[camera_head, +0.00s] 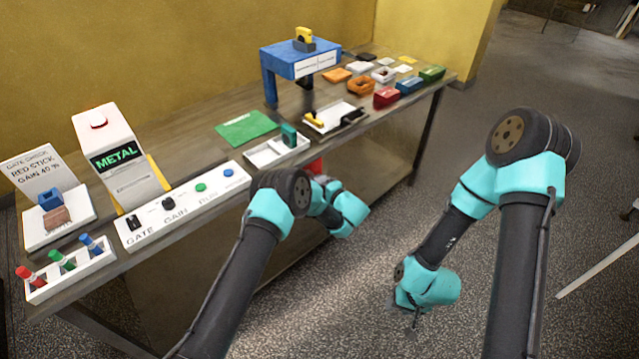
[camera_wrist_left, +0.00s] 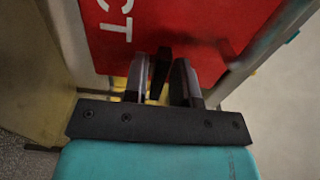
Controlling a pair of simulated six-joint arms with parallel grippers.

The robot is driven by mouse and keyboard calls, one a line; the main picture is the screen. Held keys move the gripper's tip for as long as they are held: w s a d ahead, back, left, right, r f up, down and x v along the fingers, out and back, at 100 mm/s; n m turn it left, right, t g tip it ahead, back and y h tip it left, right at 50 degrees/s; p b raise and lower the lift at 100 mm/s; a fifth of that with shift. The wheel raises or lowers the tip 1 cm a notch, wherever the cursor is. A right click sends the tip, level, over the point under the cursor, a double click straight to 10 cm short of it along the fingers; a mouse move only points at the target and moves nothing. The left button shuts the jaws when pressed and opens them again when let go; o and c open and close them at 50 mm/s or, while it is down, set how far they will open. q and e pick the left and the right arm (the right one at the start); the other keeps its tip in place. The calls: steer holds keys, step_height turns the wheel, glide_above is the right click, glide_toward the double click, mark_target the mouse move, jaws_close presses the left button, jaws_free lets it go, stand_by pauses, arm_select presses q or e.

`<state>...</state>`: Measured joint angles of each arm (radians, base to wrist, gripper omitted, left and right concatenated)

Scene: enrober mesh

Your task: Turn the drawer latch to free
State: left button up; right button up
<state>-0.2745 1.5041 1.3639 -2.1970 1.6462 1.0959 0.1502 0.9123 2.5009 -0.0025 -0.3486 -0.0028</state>
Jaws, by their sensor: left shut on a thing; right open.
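The red drawer front (camera_wrist_left: 215,25) with white lettering fills much of the left wrist view. A black drawer latch (camera_wrist_left: 159,70) stands out from it. My left gripper (camera_wrist_left: 163,85) is shut on the latch, its two fingers on either side. The latch looks roughly upright in that view, slightly tilted. In the head view only a bit of red (camera_head: 315,166) shows below the table edge, by my left gripper (camera_head: 322,182); my arm hides the latch there. My right gripper (camera_head: 414,316) is open and empty, low over the floor, well away from the table.
The table holds a white GATE and GAIN panel (camera_head: 182,207), a METAL display box (camera_head: 108,140), a rack with coloured sticks (camera_head: 70,270), a green mat (camera_head: 246,128), a blue arch (camera_head: 298,62) and several small coloured boxes. The floor to the right is open.

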arm_select(q)
steer(key=o, duration=0.7)
steer(key=v, duration=1.7)
steer(key=shift+s+d, duration=0.1)
steer(key=shift+d, duration=0.05)
